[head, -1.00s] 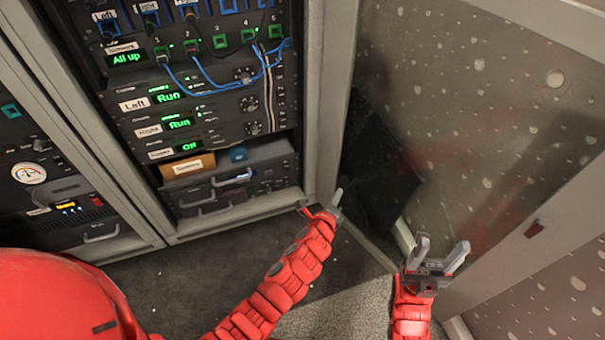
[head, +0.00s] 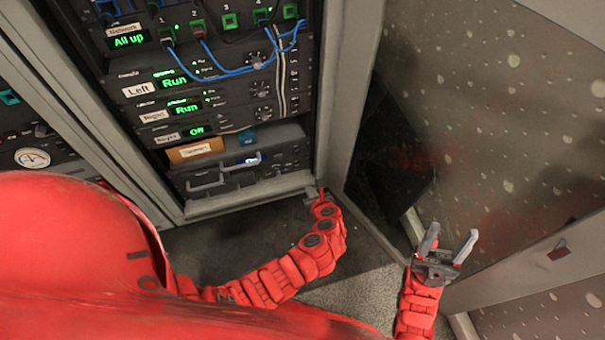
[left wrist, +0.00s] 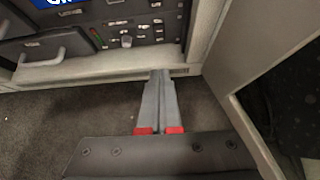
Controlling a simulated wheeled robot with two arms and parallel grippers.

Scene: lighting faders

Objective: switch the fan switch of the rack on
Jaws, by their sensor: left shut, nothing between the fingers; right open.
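The rack (head: 333,100) stands at the upper left in the head view, with network ports, two units reading "Run" and one reading "Off" (head: 197,131). I cannot tell which control is the fan switch. The lower rack unit (left wrist: 130,30) with small knobs and switches shows at the top of the left wrist view. My left gripper (head: 314,191) is by the rack's bottom right corner; in the left wrist view it (left wrist: 160,75) is shut and empty, pointing at the bottom frame edge. My right gripper (head: 451,244) is open and empty, right of the rack in front of a speckled panel.
Blue cables (head: 235,70) hang across the rack's upper units. A drawer with handles (head: 212,180) is at the rack's bottom left. A second rack (head: 35,150) stands further left. The speckled grey panel (head: 500,120) closes off the right side; dark floor lies in front.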

